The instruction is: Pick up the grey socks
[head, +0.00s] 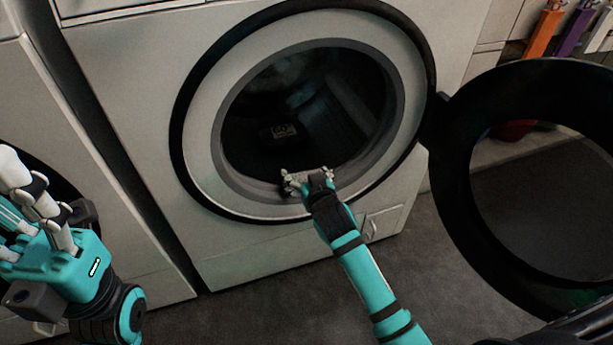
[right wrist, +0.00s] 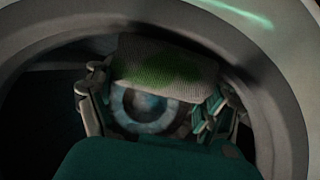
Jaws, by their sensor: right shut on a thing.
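A grey knitted cloth with a green patch, which looks like the grey socks (right wrist: 135,62), shows in the right wrist view between the fingers of my right gripper (right wrist: 158,95). My right gripper (head: 308,178) is shut on it at the lower rim of the washing machine opening (head: 262,188).
The washer door (head: 455,180) stands open at the right. A dark item with a pale mark (head: 283,131) lies inside the drum. A second machine (head: 95,190) stands at the left. Orange and purple bottles (head: 545,28) stand at the upper right. The floor in front is clear.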

